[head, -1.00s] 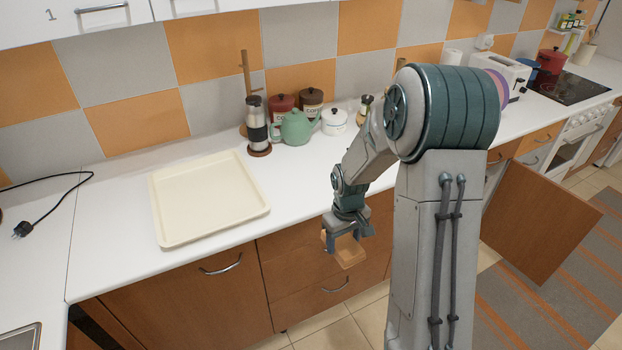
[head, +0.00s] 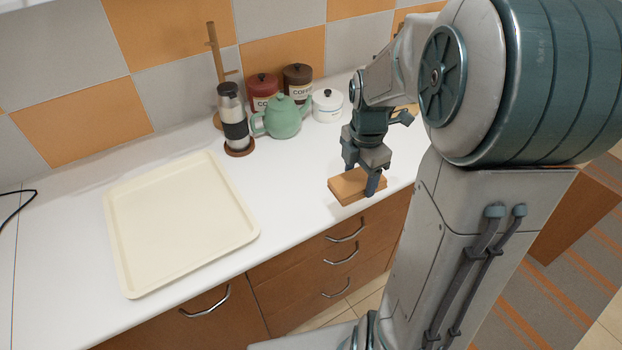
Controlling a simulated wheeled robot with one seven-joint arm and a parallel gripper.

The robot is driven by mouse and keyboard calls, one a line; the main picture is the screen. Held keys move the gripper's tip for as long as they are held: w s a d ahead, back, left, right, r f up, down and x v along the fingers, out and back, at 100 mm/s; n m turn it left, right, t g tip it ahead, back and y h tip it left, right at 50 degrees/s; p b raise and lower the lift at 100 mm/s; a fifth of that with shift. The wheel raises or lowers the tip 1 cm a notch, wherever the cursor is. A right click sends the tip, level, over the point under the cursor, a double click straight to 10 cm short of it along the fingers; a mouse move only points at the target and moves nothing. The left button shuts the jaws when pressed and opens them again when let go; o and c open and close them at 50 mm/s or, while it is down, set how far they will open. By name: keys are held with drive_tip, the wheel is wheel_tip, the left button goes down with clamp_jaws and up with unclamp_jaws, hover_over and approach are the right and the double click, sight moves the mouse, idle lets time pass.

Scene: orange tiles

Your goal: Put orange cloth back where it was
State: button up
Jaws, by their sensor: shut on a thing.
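The orange cloth (head: 348,188) is a folded, flat block, held between the fingers of my gripper (head: 361,178). My gripper points down and is shut on it. The cloth is at the front part of the white counter (head: 290,205), to the right of the cream tray. I cannot tell whether the cloth touches the counter or is slightly above it. My gripper hides part of the cloth's right side.
A cream tray (head: 118,240) lies on the counter at left. A French press (head: 233,120), green teapot (head: 282,118), red canister (head: 262,88), brown canister (head: 298,78) and white lidded pot (head: 328,105) stand at the back. Bare counter lies between tray and gripper.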

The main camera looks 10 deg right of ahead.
drive_tip(key=shift+w+r, duration=0.1)
drive_tip(key=shift+w, duration=0.05)
drive_tip(key=shift+w+a+n, duration=0.1)
drive_tip(key=shift+w+n, duration=0.1)
drive_tip(key=shift+n, duration=0.1)
drive_tip(key=p, duration=0.2)
hover_over(316, 192)
wheel_tip(316, 192, down, 7)
drive_tip(key=shift+r, duration=0.1)
drive_tip(key=shift+f+p, duration=0.3)
drive_tip(key=shift+f, duration=1.7)
drive_tip(key=shift+f, duration=0.25)
drive_tip(key=o, duration=1)
drive_tip(key=shift+r, duration=0.1)
drive_tip(key=shift+c, duration=0.2)
drive_tip(key=shift+r, duration=0.1)
